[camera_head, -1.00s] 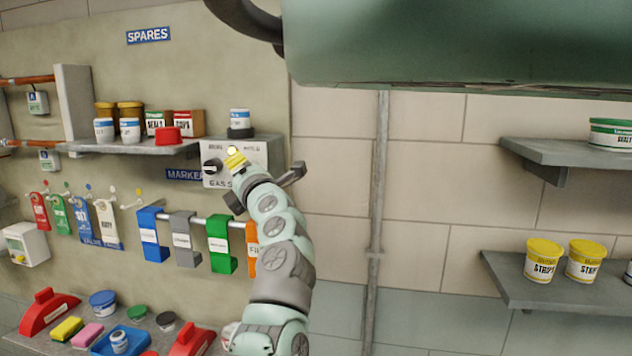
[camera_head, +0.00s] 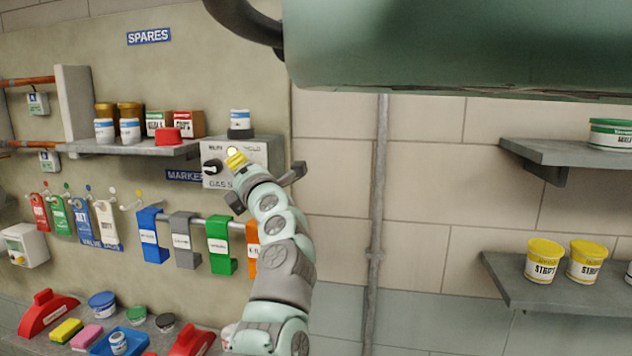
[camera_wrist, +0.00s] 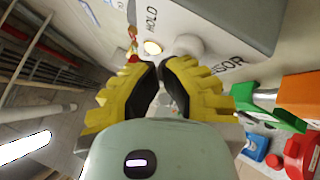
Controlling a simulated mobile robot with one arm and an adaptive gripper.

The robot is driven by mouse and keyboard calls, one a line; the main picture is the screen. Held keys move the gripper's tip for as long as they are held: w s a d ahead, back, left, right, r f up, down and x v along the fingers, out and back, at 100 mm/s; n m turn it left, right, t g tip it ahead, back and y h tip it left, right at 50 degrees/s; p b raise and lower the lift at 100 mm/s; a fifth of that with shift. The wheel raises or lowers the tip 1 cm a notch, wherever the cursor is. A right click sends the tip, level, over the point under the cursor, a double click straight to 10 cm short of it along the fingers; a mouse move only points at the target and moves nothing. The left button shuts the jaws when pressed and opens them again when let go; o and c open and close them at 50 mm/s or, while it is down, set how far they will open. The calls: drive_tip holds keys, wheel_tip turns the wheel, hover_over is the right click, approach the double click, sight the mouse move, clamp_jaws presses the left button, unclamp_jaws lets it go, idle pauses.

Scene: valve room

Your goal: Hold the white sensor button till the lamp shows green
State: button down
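The grey gas sensor box (camera_head: 258,155) is mounted on the wall at the right end of the shelf, with a black knob (camera_head: 212,167) on its left. Its round lamp (camera_head: 232,151) glows pale yellow, not green; the lamp also shows in the wrist view (camera_wrist: 152,47). The white button (camera_wrist: 189,44) is beside the lamp in the wrist view, near the "HOLD" and "SENSOR" lettering. My gripper (camera_wrist: 161,66) has its yellow fingers shut, tips together and empty, just before the button and lamp. I cannot tell whether the tips touch the button. My gripper hides the button in the head view.
A blue-labelled jar (camera_head: 240,120) stands above the box, and a red cap (camera_head: 168,136) sits on the shelf (camera_head: 130,149) to its left. Coloured tags, including a green one (camera_head: 220,245), hang below. The wall right of the box is clear up to a pipe (camera_head: 377,210).

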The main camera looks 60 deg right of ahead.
drive_tip(key=shift+s+a, duration=0.1)
idle(0.7)
drive_tip(key=shift+s+a+p, duration=0.25)
drive_tip(key=shift+a+p, duration=0.5)
drive_tip(key=shift+a+r, duration=0.1)
drive_tip(key=shift+s+a+p, duration=0.35)
drive_tip(key=shift+a+p, duration=0.2)
drive_tip(key=shift+a, duration=0.15)
drive_tip(key=shift+s+a+p, duration=0.3)
drive_tip(key=shift+a+p, duration=0.3)
drive_tip(key=shift+a, duration=0.15)
drive_tip(key=shift+s+a+p, duration=0.35)
drive_tip(key=shift+a+p, duration=0.2)
drive_tip(key=shift+a, duration=0.15)
